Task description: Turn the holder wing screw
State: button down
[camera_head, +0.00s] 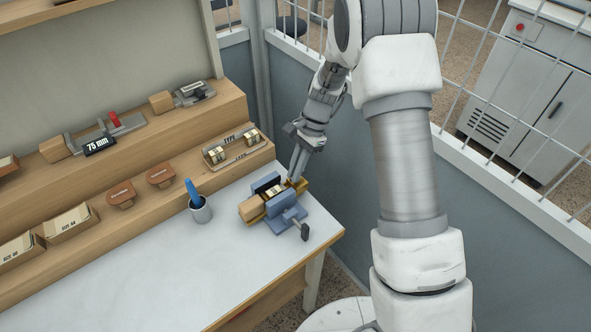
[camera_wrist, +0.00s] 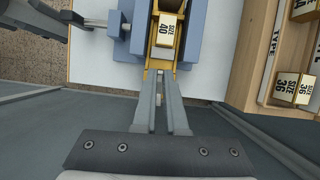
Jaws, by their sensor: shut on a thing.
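A brass type holder (camera_head: 301,187) with a wooden handle (camera_head: 251,208) is held in a blue vise (camera_head: 283,212) on the white tabletop. In the wrist view the holder (camera_wrist: 152,52) carries a type block marked SIZE 40 (camera_wrist: 166,31) between the blue vise jaws (camera_wrist: 197,38). My gripper (camera_head: 292,178) reaches down to the holder's end away from the handle. In the wrist view its fingers (camera_wrist: 160,76) are close together at that end, shut on the wing screw, which they mostly hide. The screw's angle cannot be told.
The vise's dark crank handle (camera_head: 304,231) sticks out towards the table's front edge. A cup with a blue tool (camera_head: 200,210) stands left of the vise. A tray of type (camera_head: 233,147) lies on the wooden step behind. The table front (camera_head: 170,275) is clear.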

jog(key=shift+w, duration=0.1)
dwell(0.4)
jog(key=c, duration=1)
grip_release()
jog(key=shift+o, duration=0.2)
jog(key=v, duration=1.7)
jog(key=shift+r+p, duration=0.2)
jog(key=shift+p, duration=0.1)
jog(key=shift+d, duration=0.15)
